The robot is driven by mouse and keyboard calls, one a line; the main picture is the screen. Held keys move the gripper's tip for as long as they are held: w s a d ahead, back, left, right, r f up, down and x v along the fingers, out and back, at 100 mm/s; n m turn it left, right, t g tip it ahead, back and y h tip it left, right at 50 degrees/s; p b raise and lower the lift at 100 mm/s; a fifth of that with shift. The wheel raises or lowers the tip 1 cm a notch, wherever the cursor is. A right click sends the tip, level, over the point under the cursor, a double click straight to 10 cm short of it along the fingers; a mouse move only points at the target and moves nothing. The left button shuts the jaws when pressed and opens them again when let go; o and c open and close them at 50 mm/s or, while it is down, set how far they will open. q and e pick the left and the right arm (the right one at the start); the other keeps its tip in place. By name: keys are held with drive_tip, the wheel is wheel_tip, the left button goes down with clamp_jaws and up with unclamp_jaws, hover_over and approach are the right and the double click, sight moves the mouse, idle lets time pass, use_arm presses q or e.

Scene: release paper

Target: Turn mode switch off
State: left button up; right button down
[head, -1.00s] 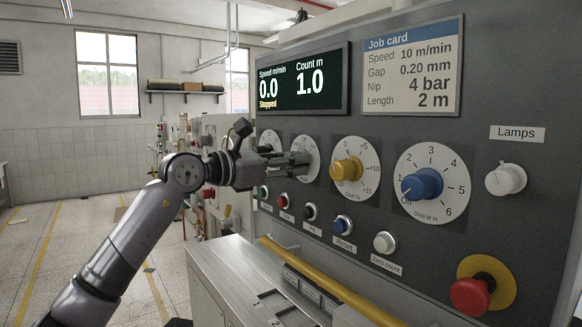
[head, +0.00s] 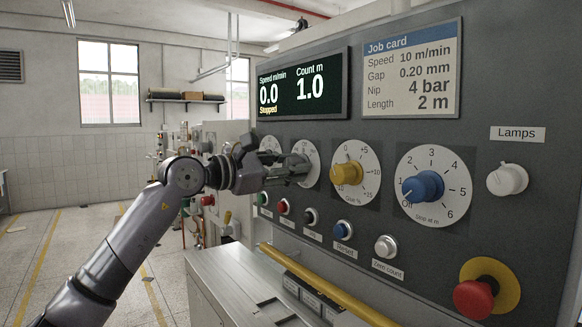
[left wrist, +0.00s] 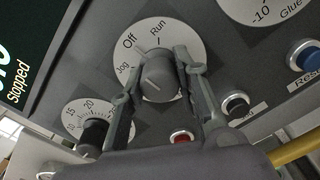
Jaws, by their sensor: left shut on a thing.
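The mode switch knob (left wrist: 158,75) is grey and sits on a round white dial marked Off, Run and Jog in the left wrist view. In the head view my left gripper (head: 299,166) reaches the panel and hides the knob. Part of the white mode dial (head: 311,152) shows behind the fingers. My right gripper is not in view.
A yellow glue knob (head: 346,174) and a blue stop-length knob (head: 424,187) are to the right. Push buttons, including a red one (head: 284,206), line the panel below. A yellow rail (head: 320,285) runs lower down. The display (head: 300,85) reads Stopped.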

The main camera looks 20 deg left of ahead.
use_arm(q)
drive_tip(key=shift+r, duration=0.1)
drive_tip(key=o, duration=1.2)
drive_tip(key=shift+s+a, duration=0.1)
drive_tip(key=v, duration=1.2)
